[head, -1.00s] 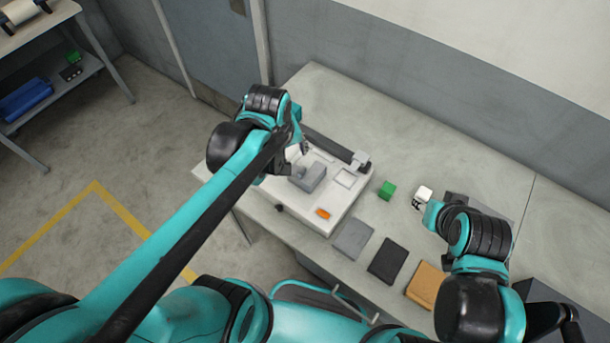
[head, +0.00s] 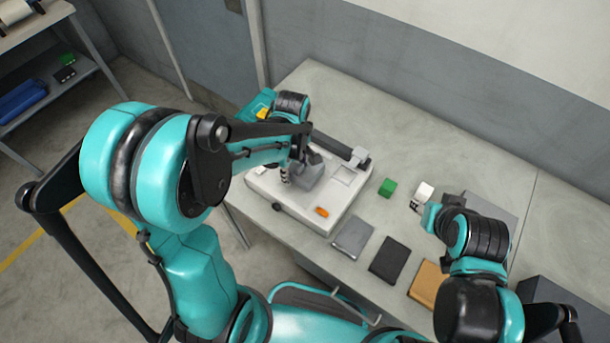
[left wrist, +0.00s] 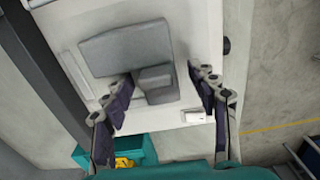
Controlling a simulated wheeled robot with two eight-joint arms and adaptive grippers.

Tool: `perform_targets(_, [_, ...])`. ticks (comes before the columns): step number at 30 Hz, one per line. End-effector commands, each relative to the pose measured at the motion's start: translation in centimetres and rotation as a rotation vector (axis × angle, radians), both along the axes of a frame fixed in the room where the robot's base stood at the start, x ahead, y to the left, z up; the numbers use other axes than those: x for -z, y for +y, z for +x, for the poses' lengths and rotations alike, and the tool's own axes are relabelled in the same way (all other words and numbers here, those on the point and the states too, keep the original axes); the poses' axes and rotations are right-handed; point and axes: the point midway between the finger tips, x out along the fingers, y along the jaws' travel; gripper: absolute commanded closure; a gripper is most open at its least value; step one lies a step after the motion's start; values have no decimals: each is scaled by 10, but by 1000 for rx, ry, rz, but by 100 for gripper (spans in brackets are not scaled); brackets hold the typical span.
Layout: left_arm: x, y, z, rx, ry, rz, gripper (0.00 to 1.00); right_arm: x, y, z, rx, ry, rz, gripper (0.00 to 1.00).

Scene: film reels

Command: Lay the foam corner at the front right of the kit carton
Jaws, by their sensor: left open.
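I cannot surely pick out the foam corner or the kit carton. A grey block with a smaller raised part (left wrist: 155,84) sits on a white flat unit (head: 262,186), which has a pale square outline. The grey block shows beneath the left gripper in the head view (head: 308,184). My left gripper (left wrist: 165,110) is open, its fingers on either side of the raised part; I cannot tell whether they touch it. My right gripper (head: 424,207) is beside a white block (head: 425,190); its fingers are mostly hidden.
An orange piece (head: 322,212) lies on the white unit's front. A green block (head: 387,187) stands to its right. Grey (head: 353,236), black (head: 389,260) and tan (head: 427,282) flat pieces lie along the front. A teal box (left wrist: 88,154) with yellow inside is near the left gripper. The back table is clear.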

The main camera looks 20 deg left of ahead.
Motion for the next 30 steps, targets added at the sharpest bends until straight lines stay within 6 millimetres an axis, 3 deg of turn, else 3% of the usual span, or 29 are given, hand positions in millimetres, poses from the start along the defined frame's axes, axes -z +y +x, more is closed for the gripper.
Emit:
perform_targets(3, [10, 0, 0, 0, 0, 0, 41, 4, 0, 0, 0, 0, 0, 60])
perform_targets(10, [9, 0, 0, 0, 0, 0, 41, 3, 0, 0, 0, 0, 0, 60])
perform_targets(15, [9, 0, 0, 1, 0, 0, 86, 3, 0, 0, 0, 0, 0, 60])
perform_targets(16, [9, 0, 0, 1, 0, 0, 89, 3, 0, 0, 0, 0, 0, 60])
perform_targets(30, [-1, 0, 0, 1, 0, 0, 93, -1, 0, 0, 0, 0, 0, 60])
